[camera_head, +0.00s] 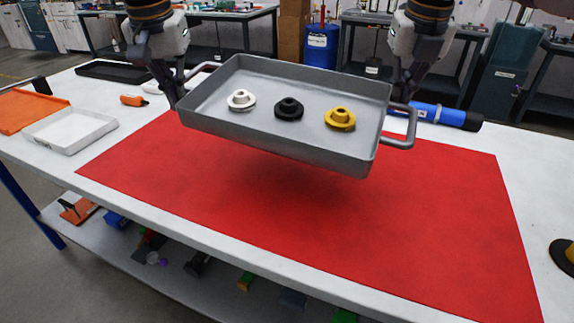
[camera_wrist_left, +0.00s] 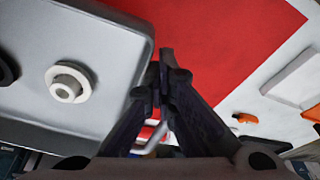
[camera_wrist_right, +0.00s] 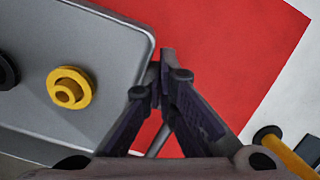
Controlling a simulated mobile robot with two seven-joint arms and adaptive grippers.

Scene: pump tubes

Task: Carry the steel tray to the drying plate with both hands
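The grey steel tray (camera_head: 280,135) hangs above the red plate (camera_head: 250,210), roughly parallel to the table, with a shadow beneath it. A white part (camera_head: 241,100), a black part (camera_head: 289,108) and a yellow part (camera_head: 340,119) stand upright in a row inside. My left gripper (camera_head: 177,98) is shut on the tray's left handle (camera_head: 205,68). My right gripper (camera_head: 403,92) is at the right handle (camera_head: 407,130); its fingertips are partly hidden by the tray in the head view. In both wrist views, the fingers close together beside the tray's wall.
A white tray (camera_head: 70,145), an orange tray (camera_head: 30,108) and an orange tool (camera_head: 133,100) lie on the table's left. A blue cylinder (camera_head: 440,115) lies behind the right handle. A yellow and black object (camera_head: 565,262) is at the right edge. The red plate's surface is clear.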

